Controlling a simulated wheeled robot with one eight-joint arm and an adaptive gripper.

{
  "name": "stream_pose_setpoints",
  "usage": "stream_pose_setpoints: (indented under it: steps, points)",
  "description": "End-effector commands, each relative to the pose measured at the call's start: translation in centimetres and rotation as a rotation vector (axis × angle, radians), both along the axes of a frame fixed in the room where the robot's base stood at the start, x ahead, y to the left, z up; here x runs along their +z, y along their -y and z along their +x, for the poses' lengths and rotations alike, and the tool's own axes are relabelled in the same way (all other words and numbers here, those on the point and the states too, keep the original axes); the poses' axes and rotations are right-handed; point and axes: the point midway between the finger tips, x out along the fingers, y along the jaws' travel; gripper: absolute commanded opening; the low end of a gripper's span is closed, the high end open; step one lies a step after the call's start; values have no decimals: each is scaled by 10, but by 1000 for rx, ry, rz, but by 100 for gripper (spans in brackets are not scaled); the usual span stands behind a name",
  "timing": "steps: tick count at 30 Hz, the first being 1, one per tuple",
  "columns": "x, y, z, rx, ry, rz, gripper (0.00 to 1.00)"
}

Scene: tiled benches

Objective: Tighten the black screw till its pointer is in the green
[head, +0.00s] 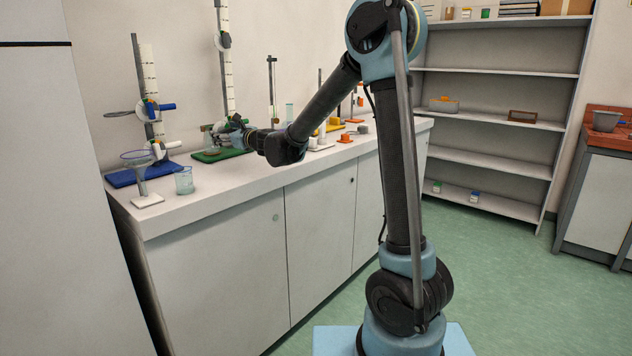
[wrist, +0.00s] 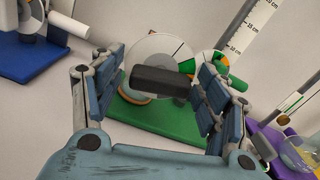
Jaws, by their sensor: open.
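The black screw shows as a dark bar-shaped handle (wrist: 160,80) in the wrist view, in front of a white round dial (wrist: 150,48). Green and orange marks show at the dial's right side; I cannot make out where the pointer stands. My gripper (wrist: 161,88) is open, with one finger left and one right of the black handle and a gap on each side. The stand has a green base (wrist: 170,122). In the head view, my gripper (head: 236,138) is at this stand, above its green base (head: 222,155), and hides the screw.
A stand on a blue base (head: 140,174) with blue and white handles is to the left. More stands, one on a purple base (wrist: 268,140), are to the right.

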Motion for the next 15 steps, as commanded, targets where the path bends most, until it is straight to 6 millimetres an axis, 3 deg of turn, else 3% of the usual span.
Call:
stream_pose_setpoints:
  steps: [3,4,10,15]
  points:
    - [0,0,0,0,0,0,68]
    - [0,0,0,0,0,0,64]
    - [0,0,0,0,0,0,19]
    - [0,0,1,0,9,-8,19]
